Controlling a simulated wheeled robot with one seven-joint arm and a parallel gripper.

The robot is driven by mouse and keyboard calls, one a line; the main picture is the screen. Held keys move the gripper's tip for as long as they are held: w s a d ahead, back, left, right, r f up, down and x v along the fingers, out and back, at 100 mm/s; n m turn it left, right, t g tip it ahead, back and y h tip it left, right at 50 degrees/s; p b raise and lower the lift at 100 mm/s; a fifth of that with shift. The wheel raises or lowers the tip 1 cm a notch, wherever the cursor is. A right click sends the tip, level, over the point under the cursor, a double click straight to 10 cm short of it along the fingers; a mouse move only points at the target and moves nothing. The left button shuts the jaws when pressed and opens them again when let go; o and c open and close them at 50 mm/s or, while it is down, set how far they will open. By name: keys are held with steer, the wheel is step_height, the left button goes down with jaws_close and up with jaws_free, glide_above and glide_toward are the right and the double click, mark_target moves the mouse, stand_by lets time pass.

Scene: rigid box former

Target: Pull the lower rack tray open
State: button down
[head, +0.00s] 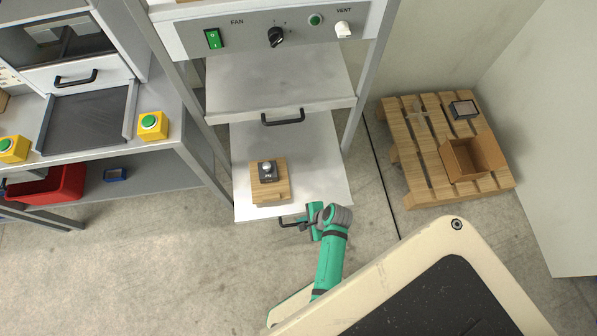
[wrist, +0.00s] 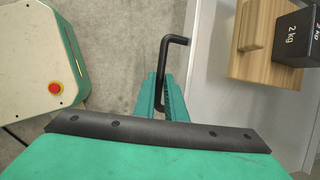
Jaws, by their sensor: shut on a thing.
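The lower rack tray (head: 322,180) is a pale flat tray that reaches out toward me beyond the upper tray. A wooden block (head: 262,194) with a dark weight (head: 267,172) on top rests on it. The wrist view also shows the block (wrist: 262,65) and the weight, marked 2 kg (wrist: 295,38). The tray's black bar handle (wrist: 167,62) is at its front edge. My gripper (wrist: 161,92) is shut on this handle, with the green fingers on either side of the bar. In the head view my gripper (head: 308,222) partly covers the handle (head: 288,221).
The upper tray (head: 275,85) with its own black handle (head: 283,118) is above, under a control panel (head: 270,33). A pallet (head: 407,130) with an open box (head: 470,157) stands right. A bench (head: 180,150) stands left. The floor in front is clear on the left.

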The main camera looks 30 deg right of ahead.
steer(key=c, duration=1.8)
jaws_free()
steer(key=shift+d+r, duration=0.15)
steer(key=shift+r, duration=0.35)
steer(key=v, duration=1)
steer(key=shift+s, duration=0.25)
steer(key=shift+w+f, duration=0.15)
